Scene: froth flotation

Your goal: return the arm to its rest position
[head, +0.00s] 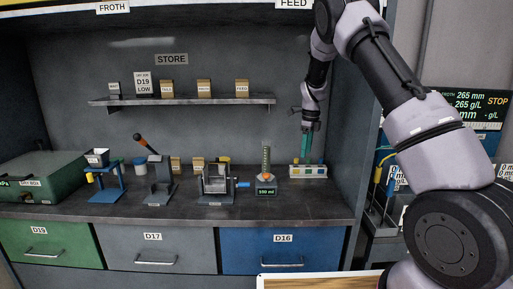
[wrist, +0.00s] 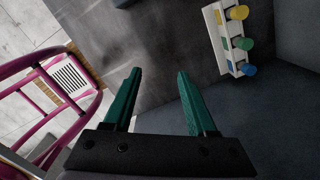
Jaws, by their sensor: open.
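My gripper (head: 308,142) hangs at the end of my arm on the right of the head view, pointing down. Its green fingers are above the back right of the dark counter, over or near a small white rack (head: 308,171); the exact gap is hard to tell. In the wrist view the two green fingers (wrist: 157,85) are spread apart with nothing between them. The white rack with yellow, green and blue pieces (wrist: 232,42) lies apart from the fingers there, at the upper right.
The counter (head: 180,210) holds a green dry box (head: 40,175), a blue stand (head: 105,185), grey devices (head: 217,185) and a cylinder on a display base (head: 266,180). A shelf (head: 180,101) with small boxes is on the back wall. A side wall stands close right of my gripper.

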